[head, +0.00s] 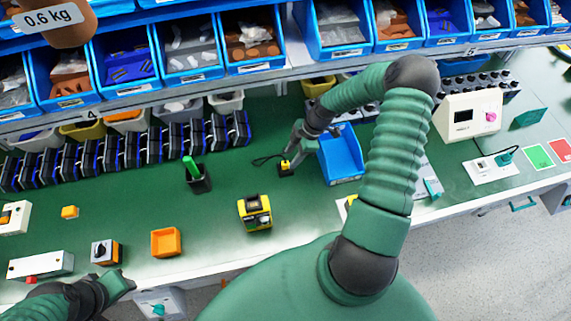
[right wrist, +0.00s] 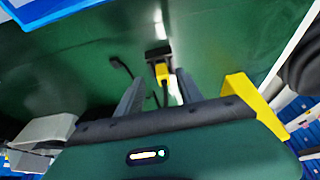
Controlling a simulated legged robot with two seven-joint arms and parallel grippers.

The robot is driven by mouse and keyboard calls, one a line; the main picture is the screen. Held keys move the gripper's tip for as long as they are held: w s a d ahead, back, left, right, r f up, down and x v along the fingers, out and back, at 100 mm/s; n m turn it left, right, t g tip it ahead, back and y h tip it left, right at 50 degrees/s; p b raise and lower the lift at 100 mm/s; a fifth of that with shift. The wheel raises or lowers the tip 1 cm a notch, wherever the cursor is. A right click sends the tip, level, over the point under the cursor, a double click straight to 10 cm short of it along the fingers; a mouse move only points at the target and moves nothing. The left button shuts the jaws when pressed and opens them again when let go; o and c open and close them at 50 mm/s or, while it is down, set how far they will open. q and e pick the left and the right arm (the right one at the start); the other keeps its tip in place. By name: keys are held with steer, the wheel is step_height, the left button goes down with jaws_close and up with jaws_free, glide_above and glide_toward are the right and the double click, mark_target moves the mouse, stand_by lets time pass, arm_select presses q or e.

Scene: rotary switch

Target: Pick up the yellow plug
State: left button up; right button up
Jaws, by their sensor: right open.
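The yellow plug (head: 286,164) sits upright in or on a small black block on the green bench, with a black cable looping to its left. In the right wrist view the plug (right wrist: 162,72) lies between and just beyond my finger tips, with the black block (right wrist: 158,51) behind it. My right gripper (head: 293,151) is open and close above the plug; nothing is held. My left gripper (head: 122,284) is low at the left front, near the rotary switch box (head: 106,251); its jaw state is unclear.
A blue bin (head: 341,155) stands close right of the plug. A yellow-black device (head: 255,212), an orange tray (head: 165,242) and a black holder with a green item (head: 196,176) stand on the bench (head: 215,225). Shelves of blue bins line the back.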

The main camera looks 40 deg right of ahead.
mark_target(286, 161)
steer(key=a+f, duration=0.1)
steer(key=w+a+f, duration=0.1)
steer(key=shift+a+f+p, duration=0.3)
steer(key=shift+f+p, duration=0.05)
steer(key=shift+f, duration=0.15)
steer(key=shift+d, duration=0.2)
steer(key=c, duration=0.9)
jaws_close()
steer(key=shift+a, duration=0.1)
